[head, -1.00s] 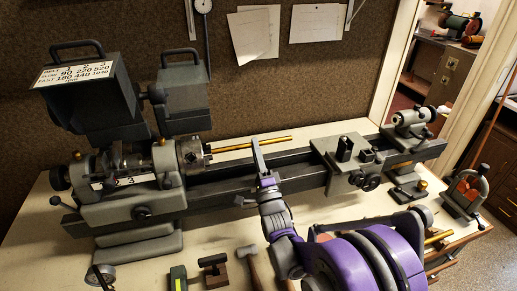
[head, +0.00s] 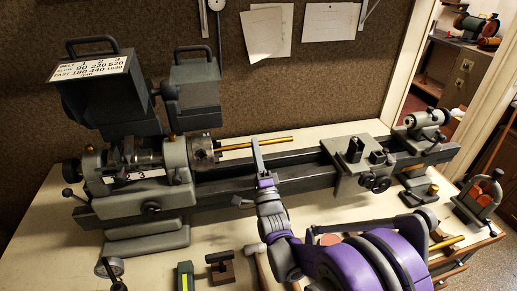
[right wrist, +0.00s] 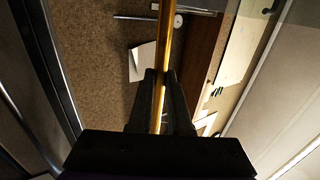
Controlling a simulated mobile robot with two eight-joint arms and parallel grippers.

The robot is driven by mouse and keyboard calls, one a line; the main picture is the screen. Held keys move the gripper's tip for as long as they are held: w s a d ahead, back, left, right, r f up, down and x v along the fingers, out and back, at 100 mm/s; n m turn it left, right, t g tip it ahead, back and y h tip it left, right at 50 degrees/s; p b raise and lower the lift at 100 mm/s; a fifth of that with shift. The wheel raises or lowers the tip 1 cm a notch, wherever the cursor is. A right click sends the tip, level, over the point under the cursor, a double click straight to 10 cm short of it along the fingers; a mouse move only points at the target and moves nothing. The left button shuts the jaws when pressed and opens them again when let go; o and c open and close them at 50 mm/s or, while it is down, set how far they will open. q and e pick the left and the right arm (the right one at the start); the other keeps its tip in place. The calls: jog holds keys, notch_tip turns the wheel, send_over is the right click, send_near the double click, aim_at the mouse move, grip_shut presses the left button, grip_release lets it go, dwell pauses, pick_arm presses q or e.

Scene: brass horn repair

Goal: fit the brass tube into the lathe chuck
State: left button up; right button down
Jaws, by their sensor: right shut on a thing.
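The brass tube (head: 270,142) lies nearly level above the lathe bed, and its left end is at the face of the lathe chuck (head: 204,152). I cannot tell whether that end is inside the chuck or only against it. In the right wrist view the tube (right wrist: 164,45) runs between the two fingers of the gripper (right wrist: 161,82). My left gripper is not in view.
The lathe bed (head: 235,187) runs across the bench. The carriage (head: 350,178) and tailstock (head: 424,122) stand right of the tube. The belt cover (head: 103,92) rises above the headstock. A small clamp-like tool (head: 219,268) lies at the bench front.

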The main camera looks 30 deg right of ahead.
jog(key=shift+w+a, duration=0.1)
jog(key=shift+a, duration=0.55)
jog(key=shift+w+a, duration=0.25)
jog(key=shift+a, duration=0.6)
jog(key=shift+w+a, duration=0.2)
jog(key=shift+a, duration=0.65)
jog(key=c, duration=0.8)
grip_release()
jog(key=shift+o, duration=0.2)
jog(key=b+v, duration=0.2)
jog(key=v, duration=0.8)
jog(key=shift+s+f+b, duration=0.2)
jog(key=shift+s+b, duration=0.15)
jog(key=shift+b, duration=0.05)
jog(key=shift+a, duration=0.15)
